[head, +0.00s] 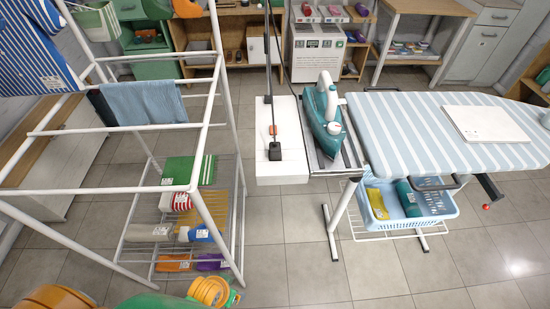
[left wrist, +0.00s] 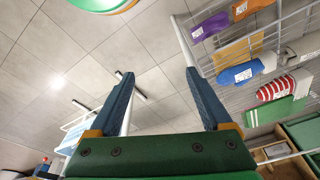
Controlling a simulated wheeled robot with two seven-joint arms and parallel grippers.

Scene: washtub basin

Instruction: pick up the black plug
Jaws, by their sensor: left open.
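No black plug can be made out for certain. In the head view a small black block (head: 275,151) sits at the near end of a thin dark bar on the white box top; I cannot tell if it is a plug. In the left wrist view my left gripper (left wrist: 159,73) is open, with two dark blue fingers apart and nothing between them. It is over the floor, near the wire rack with rolled cloths. In the head view only orange and green parts of my left arm show at the bottom left. My right gripper is not in view.
A white drying rack (head: 212,90) stands at the left. A teal iron (head: 323,115) stands beside the striped ironing board (head: 410,125). A blue basket (head: 380,218) with cloths sits below the board. The tiled floor (head: 290,240) between is mostly free.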

